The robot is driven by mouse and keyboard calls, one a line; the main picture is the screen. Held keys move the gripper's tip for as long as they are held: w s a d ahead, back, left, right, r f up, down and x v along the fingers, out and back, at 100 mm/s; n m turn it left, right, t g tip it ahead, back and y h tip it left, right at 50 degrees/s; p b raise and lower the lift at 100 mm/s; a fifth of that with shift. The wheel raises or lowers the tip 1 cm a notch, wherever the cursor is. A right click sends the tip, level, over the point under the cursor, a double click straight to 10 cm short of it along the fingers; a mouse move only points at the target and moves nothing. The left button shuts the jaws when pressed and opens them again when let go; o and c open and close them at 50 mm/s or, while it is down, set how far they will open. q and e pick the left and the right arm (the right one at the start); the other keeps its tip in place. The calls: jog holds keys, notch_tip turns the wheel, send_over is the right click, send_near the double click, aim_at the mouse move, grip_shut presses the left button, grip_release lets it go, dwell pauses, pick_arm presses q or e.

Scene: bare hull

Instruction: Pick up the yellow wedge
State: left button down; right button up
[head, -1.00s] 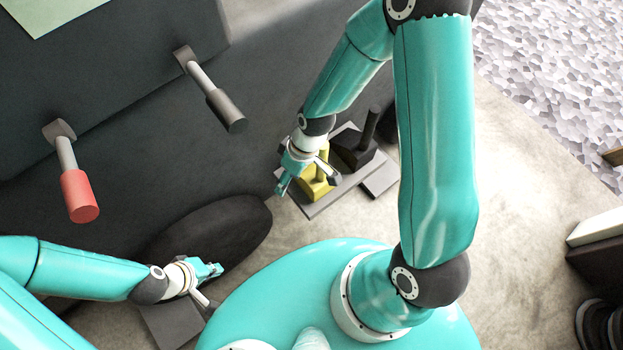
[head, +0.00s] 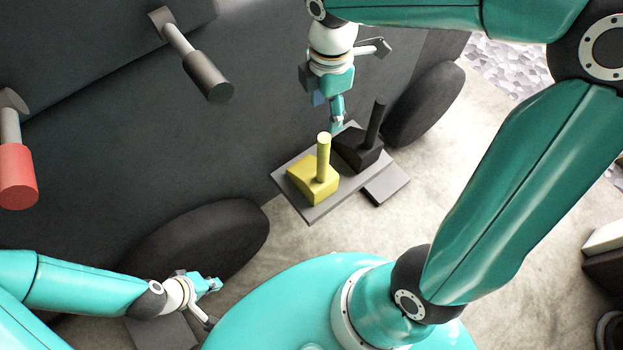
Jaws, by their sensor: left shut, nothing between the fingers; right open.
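The yellow wedge (head: 309,186) with its upright yellow peg sits on a grey plate (head: 312,213) in the middle of the head view. A similar black wedge (head: 352,150) with a black peg sits on the same plate, to its right and behind. My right gripper (head: 337,118) is open and empty, above and behind the wedges, apart from the yellow one. My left gripper (head: 214,286) is shut and empty at the lower left, well away from the wedge.
A dark hull wall (head: 130,150) runs behind the plate. A grey-ended handle (head: 206,76) and a red-ended handle (head: 17,175) stick out of it. Dark rounded wheels (head: 205,240) stand to both sides of the plate. Pale floor (head: 500,130) is open to the right.

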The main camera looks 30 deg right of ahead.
aim_at(324, 134)
notch_tip(324, 134, down, 10)
jog(key=shift+f+b, duration=0.1)
jog(key=shift+b, duration=0.85)
grip_shut()
jog(key=shift+w, duration=0.1)
